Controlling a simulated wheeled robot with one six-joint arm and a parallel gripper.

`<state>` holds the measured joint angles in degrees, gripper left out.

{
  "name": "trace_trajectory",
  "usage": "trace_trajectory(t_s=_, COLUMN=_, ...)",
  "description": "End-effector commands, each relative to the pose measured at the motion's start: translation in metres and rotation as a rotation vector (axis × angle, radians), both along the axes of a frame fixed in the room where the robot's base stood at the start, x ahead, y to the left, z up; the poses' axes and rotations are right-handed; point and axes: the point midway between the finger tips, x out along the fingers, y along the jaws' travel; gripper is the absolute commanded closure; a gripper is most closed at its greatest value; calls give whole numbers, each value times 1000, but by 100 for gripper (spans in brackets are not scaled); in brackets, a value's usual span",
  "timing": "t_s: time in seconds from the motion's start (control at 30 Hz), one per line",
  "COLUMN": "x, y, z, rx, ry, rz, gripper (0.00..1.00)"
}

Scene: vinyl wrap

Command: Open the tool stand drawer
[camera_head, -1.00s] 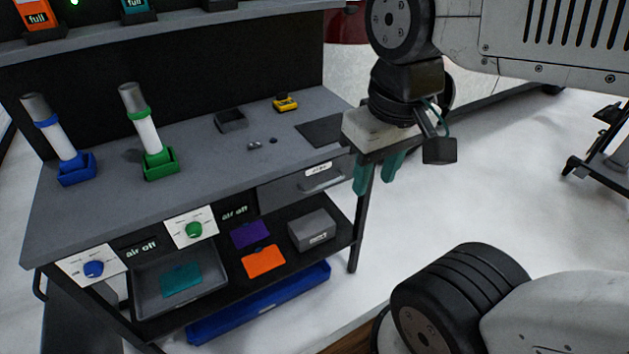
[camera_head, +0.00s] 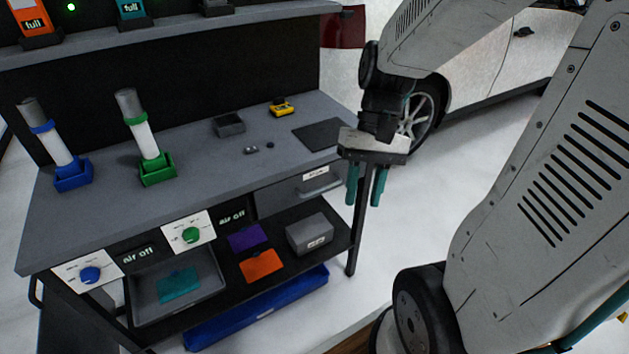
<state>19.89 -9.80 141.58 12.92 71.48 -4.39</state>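The tool stand is a dark grey workbench (camera_head: 90,215). Its drawer (camera_head: 285,196) is grey, sits under the right end of the top and looks shut. A pale label and a handle (camera_head: 322,187) are on the drawer front. My gripper (camera_head: 365,204) has two teal fingers pointing down, just right of the drawer and by the right front leg. The fingers are apart with a gap between them and hold nothing. I cannot tell how far the gripper is in front of the drawer.
Blue (camera_head: 72,176) and green (camera_head: 157,168) holders with tubes, a grey box (camera_head: 229,125) and a yellow item (camera_head: 281,107) stand on top. The lower shelf bears a tray (camera_head: 148,315) and a grey case (camera_head: 310,232). A car (camera_head: 480,60) stands behind. White floor at right is open.

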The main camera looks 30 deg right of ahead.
Motion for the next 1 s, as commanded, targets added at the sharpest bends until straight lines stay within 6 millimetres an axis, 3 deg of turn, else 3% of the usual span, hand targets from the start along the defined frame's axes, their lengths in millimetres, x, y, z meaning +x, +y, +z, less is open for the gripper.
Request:
trace_trajectory(t_s=0.2, x=31, y=-10, z=-44, rx=260, ry=99, rz=-162, gripper=67)
trace_trajectory(t_s=0.47, x=75, y=-30, z=-103, rx=586, ry=78, rz=-378, gripper=67)
trace_trajectory(t_s=0.73, x=122, y=-67, z=-176, rx=865, ry=-122, rz=-633, gripper=67)
trace_trajectory(t_s=1.0, x=170, y=-113, z=-237, rx=952, ry=-499, rz=-811, gripper=67)
